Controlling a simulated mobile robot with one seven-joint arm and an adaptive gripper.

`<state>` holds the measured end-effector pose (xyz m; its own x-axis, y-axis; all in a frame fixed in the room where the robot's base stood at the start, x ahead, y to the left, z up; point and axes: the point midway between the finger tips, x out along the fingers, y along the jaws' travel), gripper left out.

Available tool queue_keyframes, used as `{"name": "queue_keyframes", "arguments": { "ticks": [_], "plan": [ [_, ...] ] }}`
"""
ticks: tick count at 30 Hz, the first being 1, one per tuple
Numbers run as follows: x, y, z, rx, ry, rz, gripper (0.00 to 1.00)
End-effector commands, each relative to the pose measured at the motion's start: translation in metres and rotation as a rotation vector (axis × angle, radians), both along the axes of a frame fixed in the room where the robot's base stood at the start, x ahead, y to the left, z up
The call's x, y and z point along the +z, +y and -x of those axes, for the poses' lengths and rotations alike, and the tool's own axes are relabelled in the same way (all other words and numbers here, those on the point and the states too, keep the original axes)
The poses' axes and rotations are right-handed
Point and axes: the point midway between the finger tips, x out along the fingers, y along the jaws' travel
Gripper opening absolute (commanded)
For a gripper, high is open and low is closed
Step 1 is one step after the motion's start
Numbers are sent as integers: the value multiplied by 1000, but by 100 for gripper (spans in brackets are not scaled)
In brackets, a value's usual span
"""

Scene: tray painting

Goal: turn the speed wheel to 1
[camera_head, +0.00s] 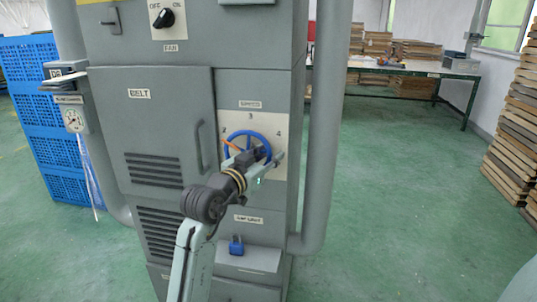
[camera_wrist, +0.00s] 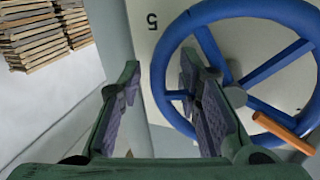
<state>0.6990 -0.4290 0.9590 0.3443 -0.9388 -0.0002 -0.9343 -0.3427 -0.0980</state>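The speed wheel (camera_head: 229,152) is a blue spoked ring on a pale plate under a speed label. An orange piece sits at its left side, near the 2. The numbers 2, 3 and 4 show in the head view; 1 is not readable. In the wrist view the wheel (camera_wrist: 270,19) fills the right, with an orange rod (camera_wrist: 283,132) at its lower right. My gripper (camera_head: 272,160) is at the wheel's right side. In the wrist view my gripper (camera_wrist: 160,64) is open, with the rim seen between its fingers; contact cannot be told.
The grey machine cabinet (camera_head: 175,91) has a belt door with a handle left of the wheel. A thick grey pipe (camera_head: 328,120) runs down at right. A blue-handled part (camera_head: 236,244) sits below. Open green floor lies right.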

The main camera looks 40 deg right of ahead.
Motion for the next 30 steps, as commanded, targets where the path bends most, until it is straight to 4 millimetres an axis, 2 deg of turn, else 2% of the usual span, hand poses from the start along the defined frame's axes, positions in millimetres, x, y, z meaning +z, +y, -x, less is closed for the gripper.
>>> {"name": "queue_keyframes", "arguments": {
  "ticks": [4, 18, 30],
  "plan": [
    [0, 0, 0, 0, 0, 0, 31],
    [1, 0, 1, -3, -2, 1, 0],
    [2, -1, 4, -7, -2, 4, 0]
  ]
}}
